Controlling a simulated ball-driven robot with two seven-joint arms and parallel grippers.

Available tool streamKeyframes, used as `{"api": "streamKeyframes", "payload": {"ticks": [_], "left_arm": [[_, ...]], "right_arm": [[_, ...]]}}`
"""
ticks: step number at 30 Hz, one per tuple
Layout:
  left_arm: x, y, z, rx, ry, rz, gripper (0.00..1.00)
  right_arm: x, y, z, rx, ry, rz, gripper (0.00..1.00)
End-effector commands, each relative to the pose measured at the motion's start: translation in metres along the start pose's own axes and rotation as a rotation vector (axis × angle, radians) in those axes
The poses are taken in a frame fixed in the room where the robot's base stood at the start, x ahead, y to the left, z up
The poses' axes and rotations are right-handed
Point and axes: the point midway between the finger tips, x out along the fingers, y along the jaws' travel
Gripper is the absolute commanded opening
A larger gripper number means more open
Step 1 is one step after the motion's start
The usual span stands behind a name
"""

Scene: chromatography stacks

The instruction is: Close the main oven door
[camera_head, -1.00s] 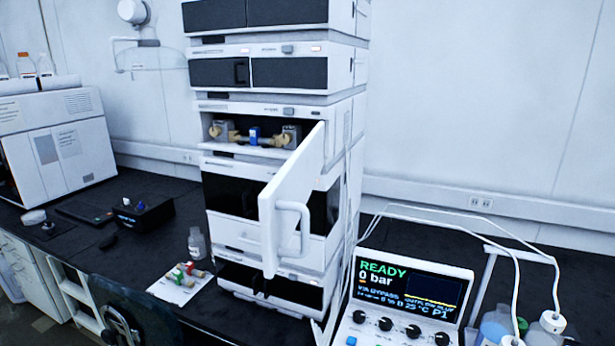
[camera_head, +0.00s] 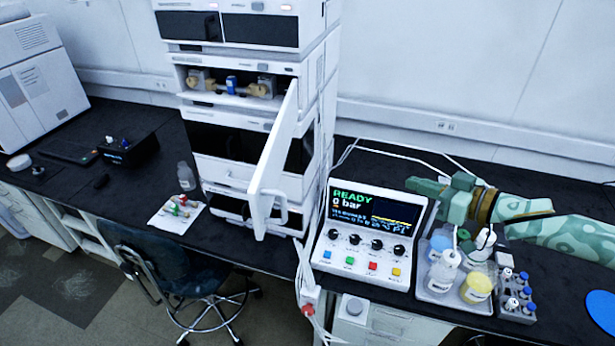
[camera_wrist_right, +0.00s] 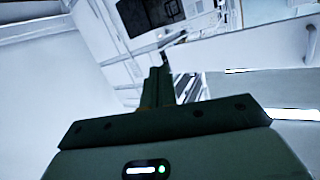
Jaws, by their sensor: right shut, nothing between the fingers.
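The main oven door (camera_head: 277,150) is a white panel standing open, swung out toward me from the tall white stack. Its handle (camera_head: 266,207) is at the near lower edge. The oven compartment (camera_head: 232,84) behind it shows a blue part and tan fittings. My right gripper (camera_head: 412,185) is to the right of the door, apart from it, behind the control box. It also shows in the right wrist view (camera_wrist_right: 158,85), where its fingers are together with nothing between them. My left gripper is not in view.
A control box (camera_head: 370,235) reading READY stands between the stack and my right arm. A tray (camera_head: 440,290) of bottles and a vial rack (camera_head: 516,300) sit in front of that arm. A chair (camera_head: 165,262) stands before the bench. White tubes arch behind the box.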

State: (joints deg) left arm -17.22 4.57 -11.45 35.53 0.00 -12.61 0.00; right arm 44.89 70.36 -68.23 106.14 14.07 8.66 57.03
Motion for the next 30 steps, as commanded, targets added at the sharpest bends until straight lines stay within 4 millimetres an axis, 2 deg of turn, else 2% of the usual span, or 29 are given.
{"api": "streamKeyframes", "payload": {"ticks": [1, 3, 5, 6, 7, 9, 12, 17, 30], "left_arm": [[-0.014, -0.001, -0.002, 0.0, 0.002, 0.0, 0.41], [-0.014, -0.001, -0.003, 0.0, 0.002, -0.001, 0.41], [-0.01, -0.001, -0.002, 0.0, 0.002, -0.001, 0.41], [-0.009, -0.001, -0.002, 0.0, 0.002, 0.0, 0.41], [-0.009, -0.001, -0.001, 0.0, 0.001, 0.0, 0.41], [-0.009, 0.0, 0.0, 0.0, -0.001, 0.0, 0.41], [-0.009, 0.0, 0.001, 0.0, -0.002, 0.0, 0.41], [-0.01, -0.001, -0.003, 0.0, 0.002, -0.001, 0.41], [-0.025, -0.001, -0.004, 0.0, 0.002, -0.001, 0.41]], "right_arm": [[-0.021, -0.049, -0.019, 0.207, -0.016, -0.111, 0.0], [-0.043, -0.111, -0.017, 0.565, -0.068, -0.254, 0.0], [-0.053, -0.155, -0.011, 0.844, -0.125, -0.354, 0.0], [-0.057, -0.176, -0.016, 0.992, -0.154, -0.41, 0.0], [-0.059, -0.185, -0.02, 1.08, -0.17, -0.438, 0.0], [-0.061, -0.19, -0.026, 1.232, -0.196, -0.464, 0.0], [-0.061, -0.19, -0.028, 1.343, -0.22, -0.472, 0.0], [-0.051, -0.195, -0.029, 1.376, -0.229, -0.471, 0.0], [0.028, -0.235, -0.041, 1.371, -0.228, -0.471, 0.0]]}}
